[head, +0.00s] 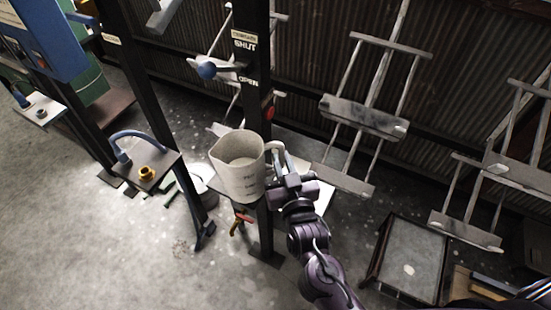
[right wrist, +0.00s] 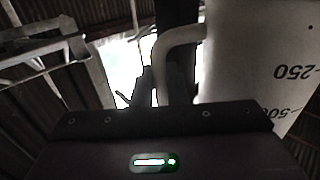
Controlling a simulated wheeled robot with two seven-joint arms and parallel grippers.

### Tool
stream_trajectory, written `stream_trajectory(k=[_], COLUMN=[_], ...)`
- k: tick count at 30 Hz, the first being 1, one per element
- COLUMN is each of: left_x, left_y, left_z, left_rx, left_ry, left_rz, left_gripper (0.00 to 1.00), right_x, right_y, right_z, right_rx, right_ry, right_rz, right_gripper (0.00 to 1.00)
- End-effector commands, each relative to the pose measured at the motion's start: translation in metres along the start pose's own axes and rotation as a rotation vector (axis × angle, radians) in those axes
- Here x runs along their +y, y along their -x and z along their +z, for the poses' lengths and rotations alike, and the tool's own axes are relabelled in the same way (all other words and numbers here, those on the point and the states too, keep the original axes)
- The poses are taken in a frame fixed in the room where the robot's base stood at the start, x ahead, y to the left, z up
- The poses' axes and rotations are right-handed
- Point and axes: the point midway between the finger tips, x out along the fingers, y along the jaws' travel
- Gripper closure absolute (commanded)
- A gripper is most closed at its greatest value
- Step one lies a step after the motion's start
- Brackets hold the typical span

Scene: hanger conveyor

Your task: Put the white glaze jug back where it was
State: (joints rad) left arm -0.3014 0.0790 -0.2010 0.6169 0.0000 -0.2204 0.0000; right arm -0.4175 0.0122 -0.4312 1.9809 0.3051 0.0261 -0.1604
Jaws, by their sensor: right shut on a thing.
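The white glaze jug (head: 240,178), with dark markings on its side, is upright in front of a dark post in the head view. My right gripper (head: 282,168) is at the right side of the jug and shut on its handle. In the right wrist view the jug (right wrist: 265,60) fills the right side, with numbers on its wall, and its curved handle (right wrist: 176,38) reaches toward the jaws. A pale plate (head: 320,200) shows partly behind the jug and gripper. I cannot tell whether the jug's base touches it. My left gripper is not in view.
A bucket (head: 203,184) is on the floor behind the jug. Metal hangers (head: 362,117) hang at right, above a framed tray (head: 412,260).

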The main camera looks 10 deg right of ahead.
Motion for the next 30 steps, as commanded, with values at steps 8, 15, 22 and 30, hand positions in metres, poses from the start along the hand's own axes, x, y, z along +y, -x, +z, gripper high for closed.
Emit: stream_trajectory(k=[8, 15, 22, 30], left_x=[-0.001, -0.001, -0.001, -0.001], left_y=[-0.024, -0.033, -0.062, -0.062], left_z=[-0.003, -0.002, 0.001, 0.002], left_rx=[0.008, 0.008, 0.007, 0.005], left_ry=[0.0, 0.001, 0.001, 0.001], left_rz=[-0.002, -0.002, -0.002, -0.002], left_gripper=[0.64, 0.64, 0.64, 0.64], right_x=[0.0, 0.0, 0.0, 0.0], right_y=[-0.052, -0.058, -0.058, -0.058], right_z=[-0.001, 0.005, 0.032, 0.032], right_rx=[0.008, 0.005, 0.006, 0.006], right_ry=[-0.003, -0.003, -0.003, -0.003], right_rz=[0.0, 0.0, 0.0, 0.0], right_gripper=[1.0, 1.0, 1.0, 1.0])
